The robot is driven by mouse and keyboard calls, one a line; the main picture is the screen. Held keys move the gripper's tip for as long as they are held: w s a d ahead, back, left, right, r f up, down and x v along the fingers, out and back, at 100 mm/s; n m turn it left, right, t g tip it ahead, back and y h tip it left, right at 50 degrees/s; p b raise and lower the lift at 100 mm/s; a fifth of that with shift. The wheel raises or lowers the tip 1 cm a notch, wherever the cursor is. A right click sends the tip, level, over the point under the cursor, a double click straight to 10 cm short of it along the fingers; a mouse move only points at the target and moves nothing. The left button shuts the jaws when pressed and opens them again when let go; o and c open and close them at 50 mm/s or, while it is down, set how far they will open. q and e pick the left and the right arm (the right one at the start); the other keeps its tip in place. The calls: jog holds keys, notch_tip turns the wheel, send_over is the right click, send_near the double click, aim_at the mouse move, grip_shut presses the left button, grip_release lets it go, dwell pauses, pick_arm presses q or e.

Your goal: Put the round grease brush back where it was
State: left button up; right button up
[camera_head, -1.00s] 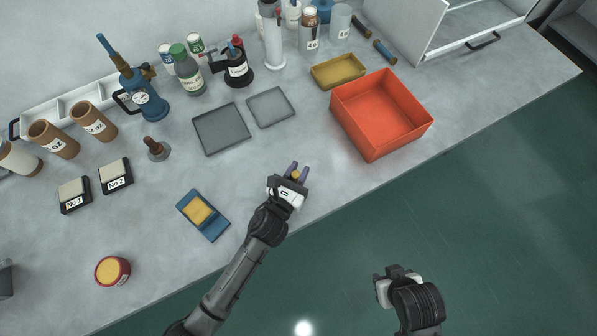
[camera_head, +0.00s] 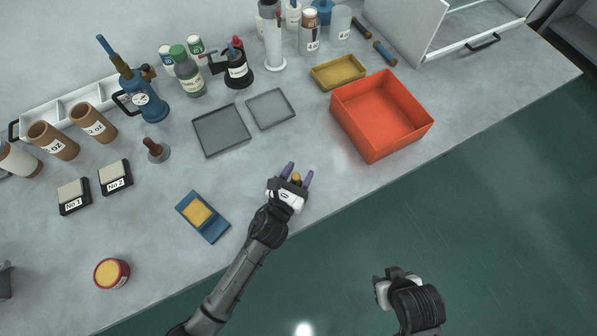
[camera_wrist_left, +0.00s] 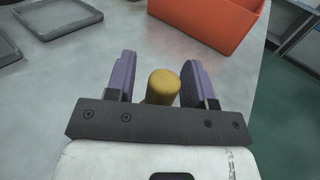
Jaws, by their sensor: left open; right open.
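A round upright piece with a tan-yellow top (camera_wrist_left: 162,88), which looks like the handle of the round grease brush, stands between the fingers of my left gripper (camera_head: 299,173). In the left wrist view, the fingers of the left gripper (camera_wrist_left: 158,82) are spread, with a gap on each side of the handle. In the head view only the small top of the brush (camera_head: 296,177) shows; its lower end is hidden by the gripper. The left gripper is low over the worktop near its front edge. My right gripper (camera_head: 397,277) is over the floor, open and holding nothing visible.
An orange bin (camera_head: 382,113) stands to the right, with a yellow tray (camera_head: 339,72) behind it. Two grey trays (camera_head: 221,130) (camera_head: 270,109) lie behind the left gripper. A blue holder with a yellow pad (camera_head: 202,216) lies to its left. The worktop around the gripper is clear.

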pick_arm(q)
jog(key=shift+r, duration=0.25)
jog(key=v, duration=1.2)
jog(key=shift+f+p, duration=0.15)
jog(key=shift+p, duration=0.15)
jog(key=s+a+r+n+g+y+p, duration=0.2)
jog(key=a+r+n+y+p, duration=0.2)
jog(key=a+r+n+p, duration=0.45)
jog(key=s+a+r+n+g+y+p, duration=0.1)
jog(key=a+r+n+g+y+p, duration=0.2)
jog(key=r+n+p, duration=0.8)
jog(key=s+a+r+n+g+p, duration=0.2)
jog(key=s+n+p, duration=0.4)
jog(key=n, duration=0.3)
jog(key=s+a+r+n+g+y+p, duration=0.1)
jog(key=s+a+r+n+g+p, duration=0.2)
jog(key=n, duration=0.7)
jog(key=s+r+g+p, duration=0.1)
jog(key=s+r+p, duration=0.1)
jog(key=s+p, duration=0.1)
jog(key=shift+s+r+g, duration=0.2)
jog(key=shift+r+g, duration=0.1)
jog(key=shift+g, duration=0.1)
